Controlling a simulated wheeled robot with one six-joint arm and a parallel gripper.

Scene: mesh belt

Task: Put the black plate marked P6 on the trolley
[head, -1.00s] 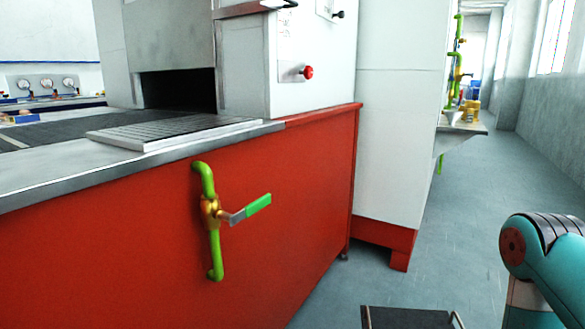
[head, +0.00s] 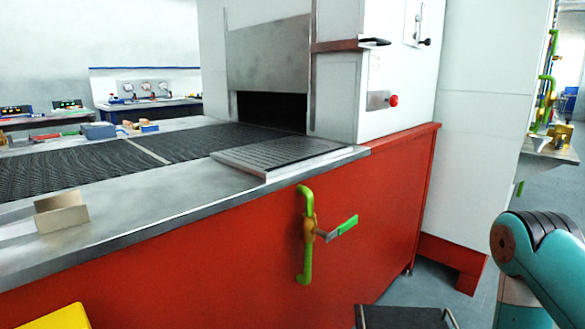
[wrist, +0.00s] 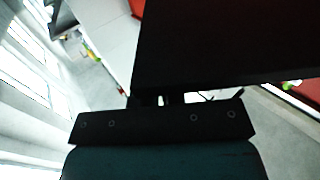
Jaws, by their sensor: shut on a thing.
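A large dark plate (wrist: 225,45) fills the upper middle and right of the wrist view. My gripper (wrist: 165,98) is shut on its near edge, and the plate extends outward from the jaws. No P6 marking is readable on the side that shows. In the head view my arm is at the lower right, but the gripper itself is out of frame. No trolley can be made out for certain.
A red-sided bench with a steel top (head: 190,205) and mesh belt (head: 210,142) runs into a furnace. A green pipe with a valve handle (head: 345,226) sticks out from its front. A bent metal piece (head: 62,212) stands on the bench; a yellow object (head: 50,318) is below it.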

